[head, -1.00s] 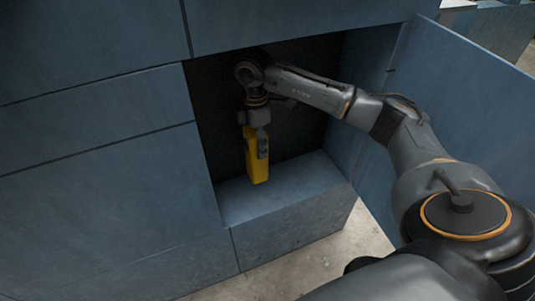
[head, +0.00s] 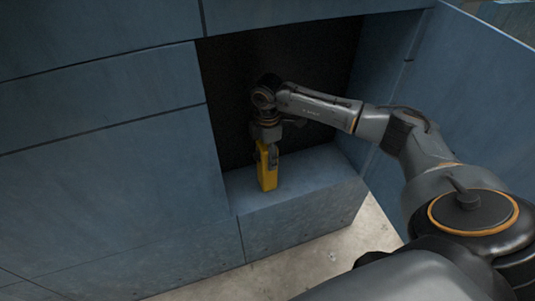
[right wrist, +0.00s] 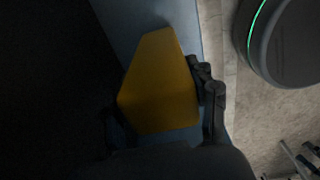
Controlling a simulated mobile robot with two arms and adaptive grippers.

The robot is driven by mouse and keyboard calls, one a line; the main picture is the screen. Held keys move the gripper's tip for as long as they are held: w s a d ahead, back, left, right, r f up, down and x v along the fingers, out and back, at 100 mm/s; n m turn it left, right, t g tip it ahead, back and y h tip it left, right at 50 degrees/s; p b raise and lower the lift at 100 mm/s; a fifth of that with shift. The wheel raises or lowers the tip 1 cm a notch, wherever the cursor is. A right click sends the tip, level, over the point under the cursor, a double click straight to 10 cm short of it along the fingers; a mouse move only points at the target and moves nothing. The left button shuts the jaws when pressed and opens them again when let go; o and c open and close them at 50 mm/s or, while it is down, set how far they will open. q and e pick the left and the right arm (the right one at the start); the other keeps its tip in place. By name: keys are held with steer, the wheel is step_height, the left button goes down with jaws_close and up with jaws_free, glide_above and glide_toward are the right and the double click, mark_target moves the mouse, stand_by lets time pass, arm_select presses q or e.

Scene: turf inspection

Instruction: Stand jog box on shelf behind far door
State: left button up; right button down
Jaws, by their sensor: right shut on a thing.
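The yellow jog box (head: 267,174) is upright inside the open compartment, at the shelf (head: 315,175). It also shows in the right wrist view (right wrist: 160,85), between the fingers. My right gripper (head: 268,152) reaches in from the right, points down and is shut on the upper part of the box. The lower end of the box appears at or very close to the shelf surface; I cannot tell whether it touches. The open door (head: 460,105) stands at the right of the compartment. My left gripper is not in view.
Blue-grey cabinet panels (head: 110,155) close off the left side of the opening, and another panel runs above it. My right arm passes close to the open door. Bare shelf lies to the right of the box. Concrete floor (head: 330,255) shows below.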

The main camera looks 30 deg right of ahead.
steer(key=shift+c, duration=2.1)
jaws_free()
steer(key=shift+f, duration=0.1)
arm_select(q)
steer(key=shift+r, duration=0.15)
arm_select(e)
steer(key=shift+r, duration=0.4)
step_height(320, 180, up, 11)
steer(key=shift+f+p, duration=0.15)
steer(key=shift+p, duration=0.95)
steer(key=shift+r, duration=0.45)
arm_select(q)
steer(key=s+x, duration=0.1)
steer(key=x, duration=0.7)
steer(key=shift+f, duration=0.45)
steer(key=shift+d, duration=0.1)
arm_select(e)
steer(key=shift+f, duration=0.1)
